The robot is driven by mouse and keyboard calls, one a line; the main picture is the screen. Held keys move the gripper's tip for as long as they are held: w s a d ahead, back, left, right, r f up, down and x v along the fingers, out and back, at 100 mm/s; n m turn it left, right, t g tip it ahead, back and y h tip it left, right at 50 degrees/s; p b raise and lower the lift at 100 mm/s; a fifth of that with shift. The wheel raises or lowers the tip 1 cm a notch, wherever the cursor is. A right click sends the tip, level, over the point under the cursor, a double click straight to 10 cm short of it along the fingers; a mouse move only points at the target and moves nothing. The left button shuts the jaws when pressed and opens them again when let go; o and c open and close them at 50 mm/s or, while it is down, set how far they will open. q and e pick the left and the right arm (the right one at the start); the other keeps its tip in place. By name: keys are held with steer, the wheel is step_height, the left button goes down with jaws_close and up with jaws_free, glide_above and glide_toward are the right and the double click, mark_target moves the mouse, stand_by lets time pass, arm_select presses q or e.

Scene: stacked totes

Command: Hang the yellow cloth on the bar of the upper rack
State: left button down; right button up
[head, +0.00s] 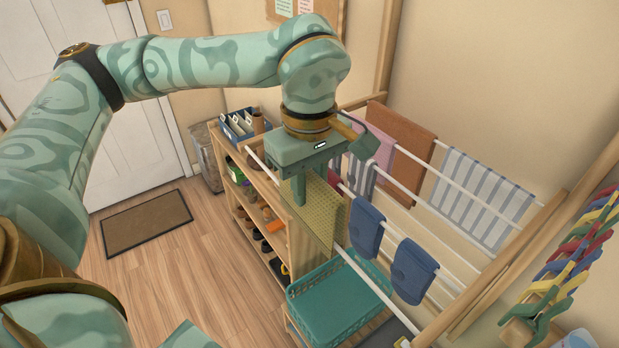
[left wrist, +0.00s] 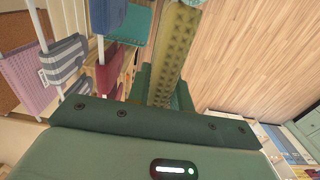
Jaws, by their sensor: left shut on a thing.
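The yellow cloth (head: 325,222) hangs down from my left gripper (head: 318,182), which is shut on its upper edge. In the left wrist view the cloth (left wrist: 174,48) shows as a narrow, dimpled strip between the green fingers (left wrist: 162,88). The wooden rack has several white bars (head: 408,186). In the head view the cloth covers part of the nearest bar (head: 372,287); I cannot tell whether it touches that bar. My right gripper is not in view.
Blue cloths (head: 413,270), a striped towel (head: 480,198) and a brown cloth (head: 402,133) hang on the rack. A teal basket (head: 338,312) stands below. A shoe shelf (head: 262,222) is left of the cloth. Coloured clips (head: 577,262) are at right. The floor at left is mostly clear around a doormat (head: 146,222).

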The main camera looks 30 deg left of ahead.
mark_target(309, 221)
arm_select(q)
steer(key=shift+f+b, duration=2.85)
steer(key=shift+f, duration=1.45)
steer(key=c, duration=1.2)
jaws_free()
steer(key=shift+o, duration=0.2)
steer(key=shift+r, duration=0.1)
step_height(309, 221, up, 16)
steer(key=shift+r+p, duration=0.1)
steer(key=shift+p, duration=0.75)
